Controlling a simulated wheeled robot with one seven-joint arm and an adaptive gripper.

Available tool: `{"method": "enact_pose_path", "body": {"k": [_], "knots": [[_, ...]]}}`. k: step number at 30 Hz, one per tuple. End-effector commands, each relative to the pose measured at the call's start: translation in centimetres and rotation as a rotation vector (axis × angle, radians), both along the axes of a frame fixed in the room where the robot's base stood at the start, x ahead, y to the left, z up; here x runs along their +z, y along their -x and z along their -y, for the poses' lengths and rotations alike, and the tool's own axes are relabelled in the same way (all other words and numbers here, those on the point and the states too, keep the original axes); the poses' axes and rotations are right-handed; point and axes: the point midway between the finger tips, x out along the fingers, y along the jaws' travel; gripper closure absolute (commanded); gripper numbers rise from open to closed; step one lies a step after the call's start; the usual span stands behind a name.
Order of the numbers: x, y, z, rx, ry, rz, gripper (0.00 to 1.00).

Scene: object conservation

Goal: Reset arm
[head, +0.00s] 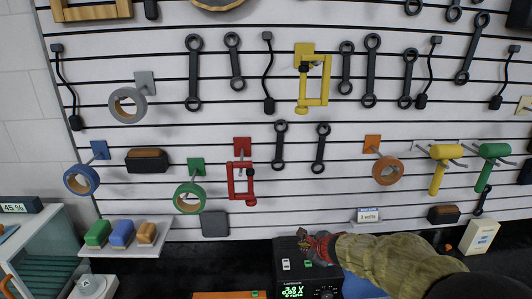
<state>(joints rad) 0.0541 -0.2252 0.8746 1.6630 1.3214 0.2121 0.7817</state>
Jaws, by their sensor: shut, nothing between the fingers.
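My gripper (312,247) shows in the head view at the bottom centre, at the end of my arm, which reaches in from the lower right. It is small and dark red with dark fingers, and it is shut and empty. It appears over the top right of a black device (292,275) with a green lit display. I cannot tell whether it touches the device. Part of the device and the bench behind my arm are hidden.
A white slatted wall (240,120) holds wrenches, clamps, tape rolls and cables. An orange item (222,295) lies left of the device. A white box (479,236) is at right.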

Motion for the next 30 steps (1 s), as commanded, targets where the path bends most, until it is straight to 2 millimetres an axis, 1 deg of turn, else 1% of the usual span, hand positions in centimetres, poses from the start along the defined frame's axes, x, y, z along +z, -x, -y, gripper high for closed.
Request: {"method": "enact_pose_path", "body": {"k": [2, 3, 5, 8, 9, 11, 12, 14, 15, 17, 18, 21, 24, 27, 30], "knots": [[-1.0, 1.3, -1.3, 0.137, 0.064, -0.013, 1.00], [-1.9, 2.6, -2.1, 0.226, 0.104, -0.029, 1.00], [-2.5, 4.8, -3.2, 0.382, 0.175, -0.043, 1.00], [-1.8, 9.0, -4.7, 0.648, 0.303, -0.041, 1.00], [-1.4, 10.9, -5.1, 0.758, 0.357, -0.036, 1.00], [-0.7, 14.1, -5.5, 0.925, 0.445, -0.029, 1.00], [-0.2, 16.4, -5.5, 1.038, 0.506, -0.024, 1.00], [0.6, 20.0, -5.1, 1.207, 0.610, -0.019, 1.00], [1.1, 22.5, -4.6, 1.315, 0.682, -0.018, 1.00], [1.7, 26.3, -3.5, 1.467, 0.796, -0.023, 1.00], [2.1, 28.8, -2.5, 1.555, 0.877, -0.030, 1.00], [2.8, 33.9, 0.2, 1.707, 1.068, -0.061, 1.00], [3.7, 36.4, 2.0, 1.726, 1.213, -0.072, 1.00], [5.0, 37.2, 2.3, 1.685, 1.302, -0.033, 1.00], [6.1, 37.2, 2.1, 1.652, 1.346, 0.003, 1.00]]}}
